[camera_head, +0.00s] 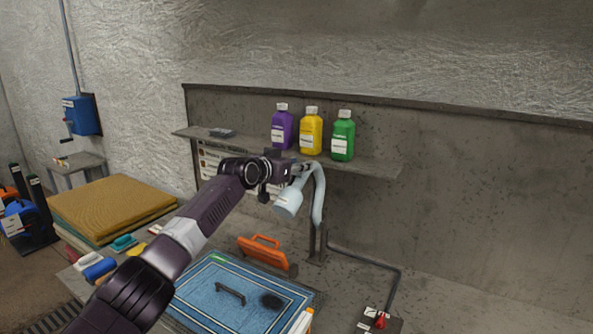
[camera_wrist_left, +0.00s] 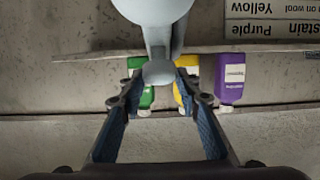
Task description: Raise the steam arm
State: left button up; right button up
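The steam arm is a pale blue-grey curved pipe (camera_head: 319,195) with a cup-shaped head (camera_head: 288,204), standing on a dark post behind the workbench. The head hangs low, tilted down to the left. My left gripper (camera_head: 300,170) reaches up to the steam arm just under the shelf. In the left wrist view, my left gripper (camera_wrist_left: 158,82) has its two fingers apart, one on each side of the steam arm's rounded grey end (camera_wrist_left: 159,72). A narrow gap seems to show on both sides. My right gripper is in neither view.
Purple (camera_head: 282,130), yellow (camera_head: 311,134) and green (camera_head: 343,138) bottles stand on the shelf (camera_head: 378,166) close above my gripper. An orange-handled tool (camera_head: 262,250) and a blue rug (camera_head: 212,310) lie below. A red-handled switch box (camera_head: 380,321) is at lower right.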

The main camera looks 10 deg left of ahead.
pick_arm(q)
jog(key=shift+o, duration=1.1)
jog(key=shift+w+d+f, duration=0.1)
jog(key=shift+w+f, duration=0.1)
jog(key=shift+f, duration=0.05)
jog(key=shift+w+d+f, duration=0.1)
jog(key=shift+w+f, duration=0.05)
jog(key=shift+f, duration=0.15)
jog(key=shift+v, duration=1.4)
jog(key=v, duration=0.9)
jog(key=shift+r, duration=0.1)
